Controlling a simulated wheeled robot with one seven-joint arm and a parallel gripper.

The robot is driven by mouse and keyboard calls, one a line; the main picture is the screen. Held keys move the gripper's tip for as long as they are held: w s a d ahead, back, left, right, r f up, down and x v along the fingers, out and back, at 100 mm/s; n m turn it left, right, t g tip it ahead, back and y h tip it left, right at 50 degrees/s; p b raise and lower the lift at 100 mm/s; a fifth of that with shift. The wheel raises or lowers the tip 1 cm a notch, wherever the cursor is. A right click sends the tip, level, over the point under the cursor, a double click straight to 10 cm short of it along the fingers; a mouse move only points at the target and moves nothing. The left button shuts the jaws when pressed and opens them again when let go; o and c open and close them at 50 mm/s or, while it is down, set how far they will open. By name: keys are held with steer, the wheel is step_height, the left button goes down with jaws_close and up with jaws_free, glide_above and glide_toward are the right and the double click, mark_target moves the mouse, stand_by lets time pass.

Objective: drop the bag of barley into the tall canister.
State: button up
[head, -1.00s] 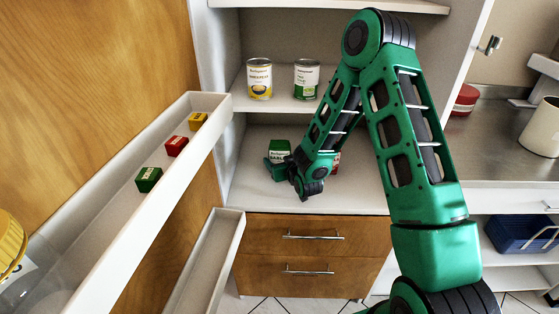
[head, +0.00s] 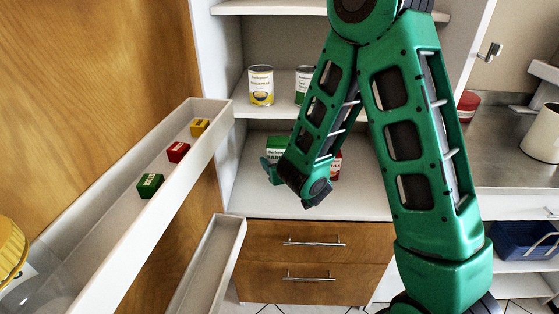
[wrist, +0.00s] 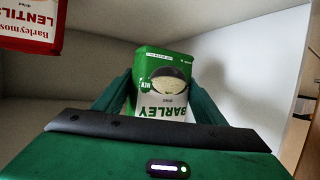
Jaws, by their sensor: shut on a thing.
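The green and white bag of barley (head: 276,147) is on the cupboard's counter-height shelf in the head view, partly behind my wrist. In the wrist view the barley (wrist: 161,75) stands between the two green fingers of my gripper (wrist: 160,92), its print upside down. My gripper (head: 274,166) is shut on it. I cannot tell whether its base touches the shelf. A cream cylinder (head: 541,134) stands on the worktop at the right edge, and I cannot tell whether it is the tall canister.
A red lentils pack (wrist: 28,22) is close by, mostly hidden by my arm in the head view. Tins, one a yellow-labelled tin (head: 261,86), stand on the shelf above. An open door with a rack (head: 110,240) is on the left. A yellow-lidded jar (head: 10,247) is at lower left.

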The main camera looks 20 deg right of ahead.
steer(key=shift+s+a+r, duration=0.35)
steer(key=shift+s+r, duration=0.25)
steer(key=shift+s, duration=0.25)
